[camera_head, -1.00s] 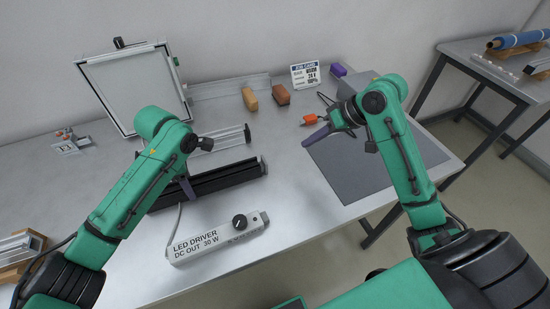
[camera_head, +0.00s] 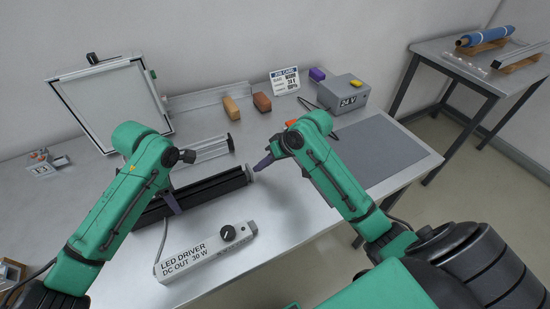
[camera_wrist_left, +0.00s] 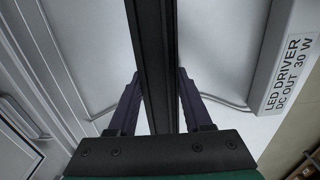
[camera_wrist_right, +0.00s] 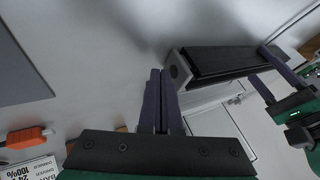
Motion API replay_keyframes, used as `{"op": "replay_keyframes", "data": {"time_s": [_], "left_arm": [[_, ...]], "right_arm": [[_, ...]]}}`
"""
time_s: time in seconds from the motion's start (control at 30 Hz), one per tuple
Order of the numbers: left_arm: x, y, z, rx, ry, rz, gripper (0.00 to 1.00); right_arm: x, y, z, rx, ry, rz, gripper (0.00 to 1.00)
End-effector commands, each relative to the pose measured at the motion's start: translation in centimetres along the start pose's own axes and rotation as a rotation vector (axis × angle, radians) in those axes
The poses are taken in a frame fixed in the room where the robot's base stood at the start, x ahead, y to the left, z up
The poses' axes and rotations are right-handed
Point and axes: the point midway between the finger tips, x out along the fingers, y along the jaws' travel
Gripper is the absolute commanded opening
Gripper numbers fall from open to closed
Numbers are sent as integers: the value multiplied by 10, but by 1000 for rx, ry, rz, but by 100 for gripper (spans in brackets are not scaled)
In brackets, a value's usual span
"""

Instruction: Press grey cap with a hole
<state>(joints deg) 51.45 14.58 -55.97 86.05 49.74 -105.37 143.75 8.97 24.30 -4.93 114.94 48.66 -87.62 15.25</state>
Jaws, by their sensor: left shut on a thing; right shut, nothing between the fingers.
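A black profile (camera_head: 215,188) lies on the table. My left gripper (camera_head: 172,200) is shut on it; in the left wrist view the black profile (camera_wrist_left: 155,60) runs between the two fingers of the left gripper (camera_wrist_left: 160,95). A grey cap with a hole (camera_head: 249,173) sits at the profile's right end. In the right wrist view the grey cap (camera_wrist_right: 176,70) shows its end face with a round dark hole. My right gripper (camera_head: 261,167) is shut and empty, its tips just beside the cap. The right gripper (camera_wrist_right: 161,73) also shows there; I cannot tell whether it touches the cap.
The LED driver (camera_head: 208,254) lies in front of the profile. A 24 V box (camera_head: 343,93), a grey mat (camera_head: 385,155) and an orange-handled tool (camera_head: 292,122) are to the right.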

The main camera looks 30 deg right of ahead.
Motion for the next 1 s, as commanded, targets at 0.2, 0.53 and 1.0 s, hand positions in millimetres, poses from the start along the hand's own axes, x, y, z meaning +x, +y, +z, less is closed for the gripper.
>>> {"op": "replay_keyframes", "data": {"time_s": [0.2,0.53,1.0], "left_arm": [[0,0,0,-1,0,-1,0],[0,0,0,-1,0,-1,0],[0,-1,4,6,-11,1,0]], "right_arm": [[3,-6,0,1,1,0,0],[10,-19,0,-2,-1,-1,0],[15,-31,1,-3,-2,-10,0]]}}
